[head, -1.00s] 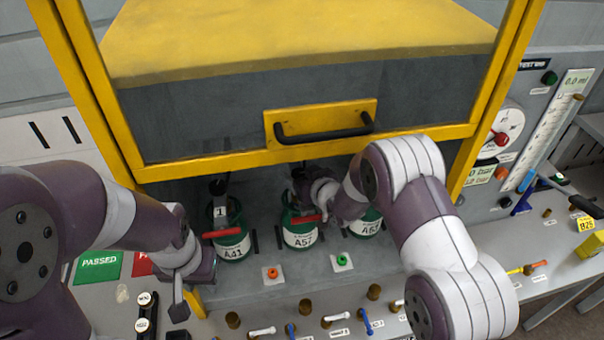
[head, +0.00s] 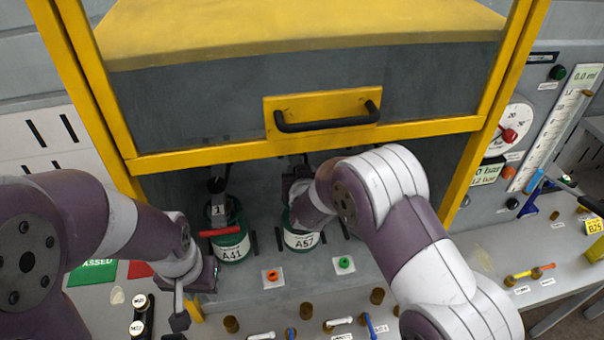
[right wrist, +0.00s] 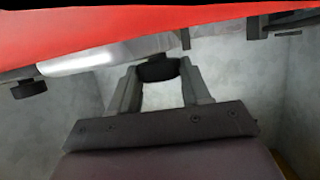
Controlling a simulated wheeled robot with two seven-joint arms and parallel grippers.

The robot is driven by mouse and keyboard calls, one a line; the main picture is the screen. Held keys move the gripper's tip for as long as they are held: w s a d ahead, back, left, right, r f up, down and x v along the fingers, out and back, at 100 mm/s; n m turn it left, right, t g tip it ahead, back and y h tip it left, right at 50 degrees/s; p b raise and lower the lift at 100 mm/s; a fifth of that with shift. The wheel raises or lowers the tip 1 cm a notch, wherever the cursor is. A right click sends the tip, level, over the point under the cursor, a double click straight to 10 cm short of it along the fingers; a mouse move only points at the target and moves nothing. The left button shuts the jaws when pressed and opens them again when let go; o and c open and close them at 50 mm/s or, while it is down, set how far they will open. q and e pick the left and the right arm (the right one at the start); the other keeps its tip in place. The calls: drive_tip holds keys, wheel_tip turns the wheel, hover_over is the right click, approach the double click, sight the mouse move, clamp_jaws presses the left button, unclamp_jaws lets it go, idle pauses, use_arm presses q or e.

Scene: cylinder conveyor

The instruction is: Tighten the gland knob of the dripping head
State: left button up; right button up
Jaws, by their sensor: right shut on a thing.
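Two green cylinders stand under the raised guard in the head view: A41 (head: 232,248) with a red lever and a tag "1", and A57 (head: 301,240) in the middle. My right arm hides A57's red lever and the third cylinder. My right gripper (right wrist: 158,82) is shut on a dark round knob (right wrist: 158,69), seen between its fingers in the right wrist view. In the head view that gripper is at the head above A57, mostly hidden by my arm. My left gripper (head: 180,316) hangs at the front left, apart from the cylinders; its finger gap cannot be made out. No drip is discernible.
The yellow guard frame (head: 285,152) with a black handle (head: 327,118) spans above the cylinders. Orange (head: 272,275) and green (head: 344,262) buttons sit in front. Brass posts and small levers line the front edge. A gauge panel (head: 513,130) stands at the right.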

drive_tip(key=o, duration=1.1)
drive_tip(key=shift+c, duration=0.2)
drive_tip(key=shift+s, duration=0.1)
drive_tip(key=shift+s+r, duration=0.1)
drive_tip(key=shift+s, duration=0.2)
drive_tip(key=b+v, duration=0.3)
drive_tip(key=v, duration=0.9)
